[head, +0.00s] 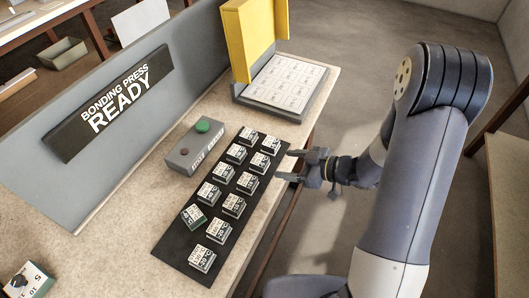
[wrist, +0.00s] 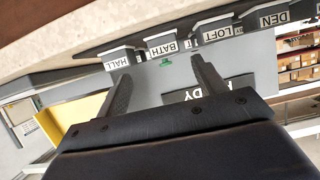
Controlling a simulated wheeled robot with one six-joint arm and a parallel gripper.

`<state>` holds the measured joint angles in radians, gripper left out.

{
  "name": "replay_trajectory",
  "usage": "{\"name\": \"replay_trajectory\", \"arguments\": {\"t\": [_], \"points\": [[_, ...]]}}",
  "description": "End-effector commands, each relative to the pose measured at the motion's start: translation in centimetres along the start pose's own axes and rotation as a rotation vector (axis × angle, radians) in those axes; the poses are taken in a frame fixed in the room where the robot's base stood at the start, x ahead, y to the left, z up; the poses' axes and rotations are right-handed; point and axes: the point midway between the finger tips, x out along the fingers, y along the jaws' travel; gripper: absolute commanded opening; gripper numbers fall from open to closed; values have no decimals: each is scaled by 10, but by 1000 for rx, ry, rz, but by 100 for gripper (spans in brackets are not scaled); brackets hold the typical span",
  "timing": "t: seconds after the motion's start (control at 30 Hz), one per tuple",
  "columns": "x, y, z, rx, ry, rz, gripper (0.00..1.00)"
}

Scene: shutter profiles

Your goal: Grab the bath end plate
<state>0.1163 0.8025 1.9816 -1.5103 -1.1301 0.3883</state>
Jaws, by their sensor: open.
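My gripper (head: 288,166) is just right of that row, off the table edge.
Several similar labelled plates stand in two rows on a dark mat (head: 172,247). A grey box with a green button (head: 203,126) is behind them. A yellow press part (head: 253,40) stands at the far end. The floor right of the table is clear.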

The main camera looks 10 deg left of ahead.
Motion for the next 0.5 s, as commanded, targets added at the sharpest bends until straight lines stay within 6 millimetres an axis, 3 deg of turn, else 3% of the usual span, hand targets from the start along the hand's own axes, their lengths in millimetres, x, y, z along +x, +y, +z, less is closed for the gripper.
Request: {"name": "replay_trajectory", "arguments": {"t": [0.2,0.5], "points": [[33,-1,0,0,-1,-4,66],[56,-2,-2,-1,-2,-2,66]]}}
